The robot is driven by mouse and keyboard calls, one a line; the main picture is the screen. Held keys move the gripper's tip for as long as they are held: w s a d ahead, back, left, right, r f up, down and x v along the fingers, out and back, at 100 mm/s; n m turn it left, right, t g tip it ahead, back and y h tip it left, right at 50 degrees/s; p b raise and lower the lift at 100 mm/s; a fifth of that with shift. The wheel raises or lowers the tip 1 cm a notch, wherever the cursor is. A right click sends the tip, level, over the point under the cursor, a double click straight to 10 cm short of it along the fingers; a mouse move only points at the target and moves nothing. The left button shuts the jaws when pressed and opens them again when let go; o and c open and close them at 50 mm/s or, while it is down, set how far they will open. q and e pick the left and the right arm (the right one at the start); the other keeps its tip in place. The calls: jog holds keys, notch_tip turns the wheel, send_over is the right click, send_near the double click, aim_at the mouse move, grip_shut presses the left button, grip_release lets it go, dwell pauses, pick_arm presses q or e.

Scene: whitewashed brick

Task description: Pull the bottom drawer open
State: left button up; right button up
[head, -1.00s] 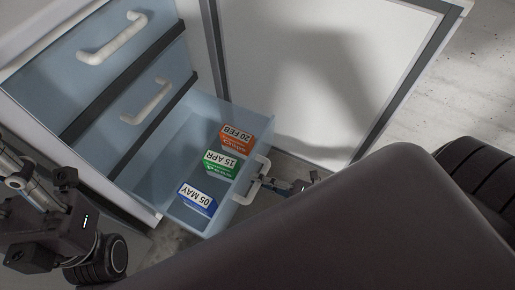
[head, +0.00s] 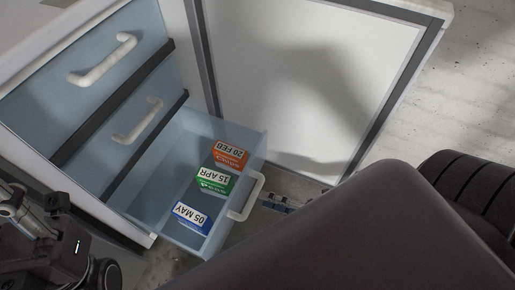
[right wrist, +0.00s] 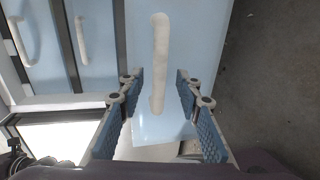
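The bottom drawer (head: 216,237) of the blue-fronted cabinet stands pulled out, its inside open to view. Its pale handle (head: 246,197) is on the front face and shows in the right wrist view (right wrist: 159,60). My right gripper (head: 276,203) is just to the right of the handle in the head view, mostly hidden behind my dark body part. In the right wrist view the right gripper (right wrist: 160,82) is open and empty, its blue-padded fingers spread either side of the handle's line and apart from it. My left arm is at the lower left; its gripper's state is unclear.
Inside the drawer lie an orange box (head: 231,156), a green box (head: 213,183) and a blue box (head: 192,218). Two upper drawers (head: 110,95) (head: 150,145) are shut. A white panel (head: 310,80) stands beside the cabinet. Bare floor shows at the upper right.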

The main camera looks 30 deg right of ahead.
jog(key=v, duration=0.6)
jog(key=shift+s, duration=0.2)
jog(key=shift+d, duration=0.1)
